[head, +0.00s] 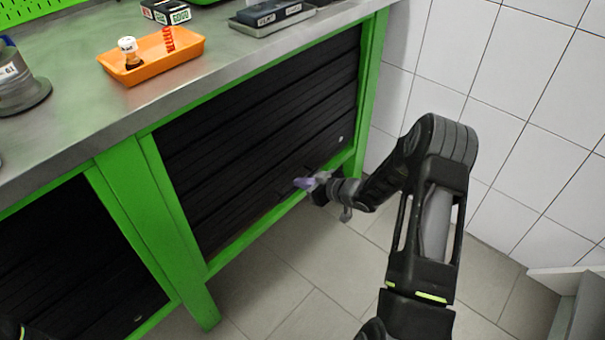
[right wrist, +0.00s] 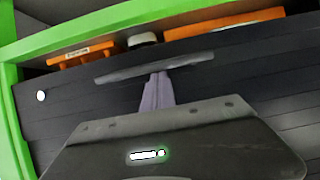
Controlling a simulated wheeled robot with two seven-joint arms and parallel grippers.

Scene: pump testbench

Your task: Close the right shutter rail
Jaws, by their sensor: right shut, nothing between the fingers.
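The right shutter (head: 255,125) is a black slatted panel in the green bench frame and covers most of its opening. In the right wrist view the shutter (right wrist: 270,60) has a grey bar-like handle (right wrist: 195,62) near its edge. Past that edge a gap shows the compartment inside. My right gripper (head: 305,183) is at the lower part of the shutter. Its purple fingers are shut and empty, with the tips (right wrist: 157,78) at the handle; I cannot tell whether they touch it. My left gripper is not in view.
Orange bins (right wrist: 220,27) show in the gap. A green post (head: 374,80) stands close right of my gripper. The benchtop holds an orange tray (head: 155,57) and a grey tray (head: 245,27). A black panel (head: 60,265) fills the left bay. Tiled floor (head: 300,260) is clear.

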